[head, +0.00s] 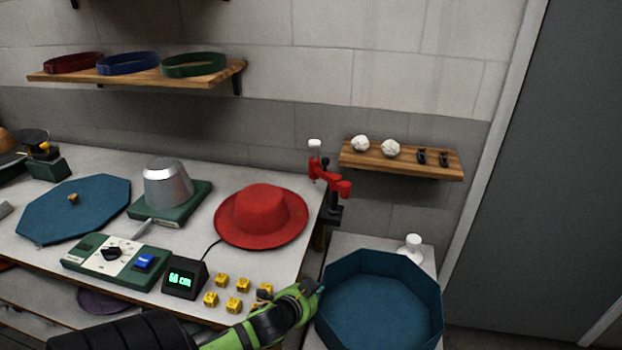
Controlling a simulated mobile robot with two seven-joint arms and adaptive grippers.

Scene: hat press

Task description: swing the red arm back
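The red arm (329,178) sits on a dark post and base at the right end of the bench, in the head view. It has a white knob (315,143) at its upper left end, and its other end reaches right, toward the small shelf. My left gripper (314,290) is at the front right corner of the bench, beside the left rim of the blue octagonal tub. It is well below and in front of the red arm, apart from it. Its fingers are small and partly hidden, so their opening does not show. My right gripper is out of view.
A red hat (262,215) lies left of the red arm. Several yellow cubes (234,305) and a display (184,278) are near my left gripper. The blue tub (435,285) stands at right. A wall shelf (430,172) is close to the red arm.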

